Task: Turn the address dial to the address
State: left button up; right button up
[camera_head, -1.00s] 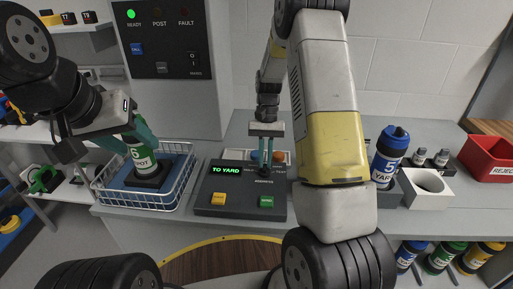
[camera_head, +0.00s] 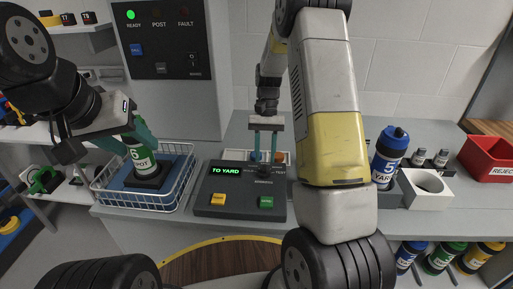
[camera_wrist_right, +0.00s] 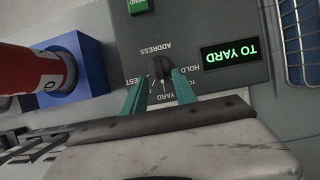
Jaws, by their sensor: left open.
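The address dial (camera_wrist_right: 160,68) is a small black knob on the dark console (camera_head: 225,205), labelled ADDRESS, HOLD and YARD in the right wrist view. The console's green display (camera_head: 226,171) reads TO YARD. My right gripper (camera_head: 266,157) is open at the dial. In the wrist view its two teal fingers (camera_wrist_right: 160,88) are spread apart, with the knob between and just beyond their tips; I cannot tell whether they touch it. My left gripper (camera_head: 138,133) is open, its fingers on either side of a green-capped tube labelled 5 and ending in POT (camera_head: 142,160).
The tube stands in a wire basket (camera_head: 178,195) left of the console. Yellow (camera_head: 218,198) and green (camera_head: 266,202) buttons sit at the console's front.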

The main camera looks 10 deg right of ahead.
jog(key=v, duration=0.5)
jog(key=shift+w+r, duration=0.15)
jog(key=shift+r, duration=0.2)
jog(key=shift+r, duration=0.1)
